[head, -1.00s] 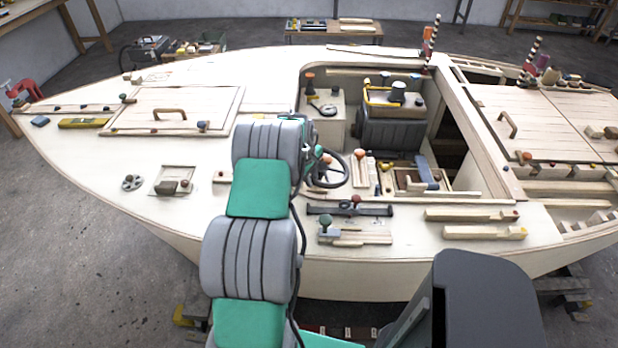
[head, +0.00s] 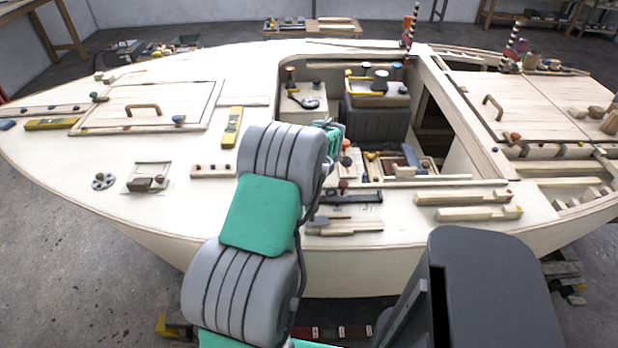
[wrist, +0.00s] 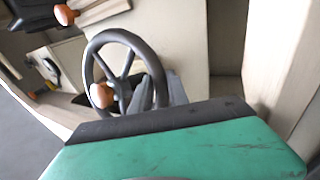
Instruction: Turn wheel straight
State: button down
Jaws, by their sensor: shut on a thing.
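The dark steering wheel (wrist: 95,48) shows in the wrist view, its round rim and several spokes standing upright and tilted in the picture. An orange knob (wrist: 101,95) shows at its lower left; I cannot tell exactly where it joins the wheel. My gripper (wrist: 168,92) is shut on the right side of the rim, and its dark fingers partly hide the rim there. My green wrist housing covers the bottom of that view and the lower wheel. In the head view, my arm hides the wheel and the gripper tips.
Pale cockpit panels stand close behind and right of the wheel. A grey box (head: 378,125) sits in the cockpit. A yellow level (head: 232,127), a hatch handle (head: 143,107) and a small wheel-like disc (head: 104,181) are on the left deck. Wooden strips (head: 465,198) lie on the right deck.

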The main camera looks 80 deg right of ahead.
jog(key=shift+s, duration=0.2)
jog(key=c, duration=1.6)
grip_release()
jog(key=shift+o, duration=0.2)
jog(key=shift+a+r, duration=0.1)
jog(key=shift+r, duration=0.3)
jog(key=v, duration=0.7)
jog(key=shift+s+f, duration=0.1)
